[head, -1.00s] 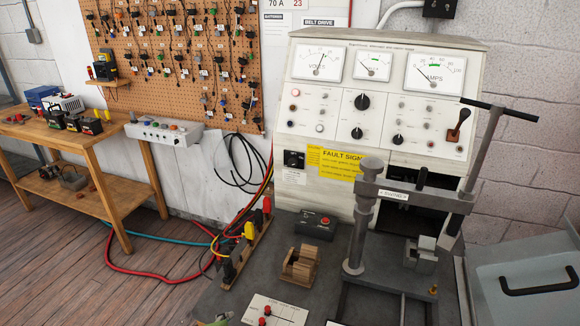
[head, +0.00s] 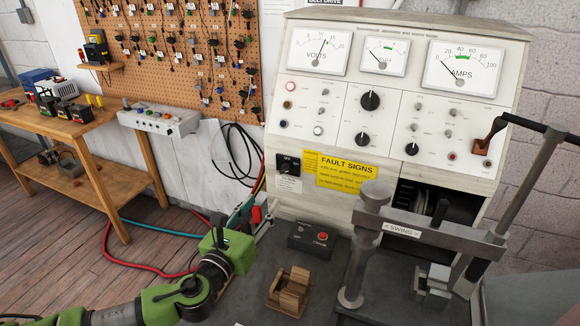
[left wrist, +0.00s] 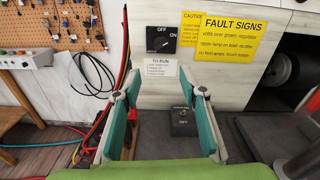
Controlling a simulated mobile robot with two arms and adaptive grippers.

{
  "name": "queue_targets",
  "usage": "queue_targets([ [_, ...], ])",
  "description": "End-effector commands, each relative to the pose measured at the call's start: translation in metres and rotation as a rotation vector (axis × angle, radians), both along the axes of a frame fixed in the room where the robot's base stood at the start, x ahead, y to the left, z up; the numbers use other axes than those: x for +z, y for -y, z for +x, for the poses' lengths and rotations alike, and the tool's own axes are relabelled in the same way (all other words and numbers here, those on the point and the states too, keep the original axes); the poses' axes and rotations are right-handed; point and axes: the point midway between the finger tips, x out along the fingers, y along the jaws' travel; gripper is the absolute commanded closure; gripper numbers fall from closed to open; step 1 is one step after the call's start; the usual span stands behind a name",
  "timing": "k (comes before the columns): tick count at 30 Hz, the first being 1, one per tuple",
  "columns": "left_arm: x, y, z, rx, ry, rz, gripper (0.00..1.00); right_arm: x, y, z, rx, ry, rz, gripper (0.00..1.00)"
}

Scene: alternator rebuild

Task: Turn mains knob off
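The mains knob (head: 288,163) is a black rotary switch on a black plate, low on the left of the test bench front, left of the yellow FAULT SIGNS label. In the left wrist view the knob (left wrist: 163,43) has OFF above it and ON at its right; its exact pointer angle is too small to tell. My left gripper (head: 243,220) comes in at lower left, below and left of the knob. In the left wrist view the left gripper (left wrist: 160,93) is open and empty, its teal fingers apart, with the knob ahead and above. My right gripper is not in view.
A small control box (head: 318,239) with a red button stands below the panel. Beside it are a wooden block (head: 290,292) and a grey press (head: 372,235). Cables (left wrist: 124,55) hang left of the knob. The air before the knob looks clear.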

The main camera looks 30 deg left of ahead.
Motion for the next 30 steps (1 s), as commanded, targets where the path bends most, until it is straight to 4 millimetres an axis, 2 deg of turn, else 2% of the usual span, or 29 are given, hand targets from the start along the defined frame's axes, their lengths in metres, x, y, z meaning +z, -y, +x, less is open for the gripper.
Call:
queue_targets([
  [5,0.004,0.000,0.012,-0.011,0.007,0.039,0.62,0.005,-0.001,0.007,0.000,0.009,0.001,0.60],
  [12,0.005,-0.002,0.050,-0.008,0.008,0.032,0.62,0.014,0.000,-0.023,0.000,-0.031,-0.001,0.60],
  [15,0.005,-0.003,0.069,-0.008,0.008,0.032,0.62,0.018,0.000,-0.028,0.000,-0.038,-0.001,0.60],
  [24,0.003,-0.006,0.119,-0.009,0.006,0.031,0.62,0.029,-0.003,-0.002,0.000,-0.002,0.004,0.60],
  [30,0.001,-0.007,0.135,-0.010,0.004,0.031,0.62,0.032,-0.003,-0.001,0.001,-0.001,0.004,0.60],
])
